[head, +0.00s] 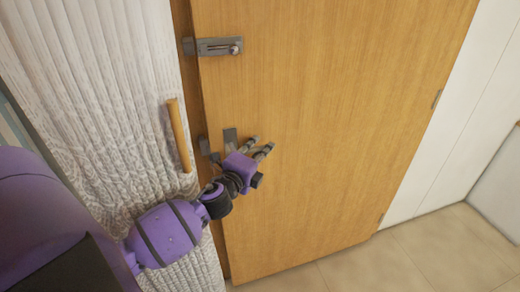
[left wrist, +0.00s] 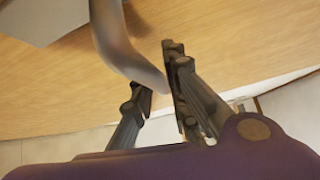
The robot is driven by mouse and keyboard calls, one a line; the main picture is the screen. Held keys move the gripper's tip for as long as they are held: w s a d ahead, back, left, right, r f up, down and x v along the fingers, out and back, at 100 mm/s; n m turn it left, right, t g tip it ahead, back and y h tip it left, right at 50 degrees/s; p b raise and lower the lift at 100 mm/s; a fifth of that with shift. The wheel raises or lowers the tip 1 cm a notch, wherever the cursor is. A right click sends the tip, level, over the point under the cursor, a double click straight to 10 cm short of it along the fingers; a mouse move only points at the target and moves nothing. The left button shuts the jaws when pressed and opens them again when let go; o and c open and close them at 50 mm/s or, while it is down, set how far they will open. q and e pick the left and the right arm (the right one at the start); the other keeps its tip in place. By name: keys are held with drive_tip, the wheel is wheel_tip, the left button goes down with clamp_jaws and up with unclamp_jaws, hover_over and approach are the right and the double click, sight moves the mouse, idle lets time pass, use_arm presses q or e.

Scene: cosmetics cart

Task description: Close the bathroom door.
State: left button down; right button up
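The wooden bathroom door (head: 320,130) fills the middle of the head view, with hinges on its right edge. Its left edge lies close along a darker wooden frame strip (head: 184,70); I cannot tell if a gap is left. A grey door handle (head: 229,139) is on the left part of the door. My left gripper (head: 262,146) is in front of the door, just right of the handle. In the left wrist view, its fingers (left wrist: 158,70) are apart, and a curved grey lever (left wrist: 112,38) reaches down by the fingertips; contact is unclear. My right gripper is not in view.
A grey slide latch (head: 220,46) is higher on the door. A white ribbed panel (head: 105,90) with a wooden bar handle (head: 179,135) stands at the left. Tiled floor (head: 430,250) is clear at the lower right, beside a white wall (head: 465,120).

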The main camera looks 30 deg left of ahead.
use_arm(q)
drive_tip(key=shift+f, duration=0.1)
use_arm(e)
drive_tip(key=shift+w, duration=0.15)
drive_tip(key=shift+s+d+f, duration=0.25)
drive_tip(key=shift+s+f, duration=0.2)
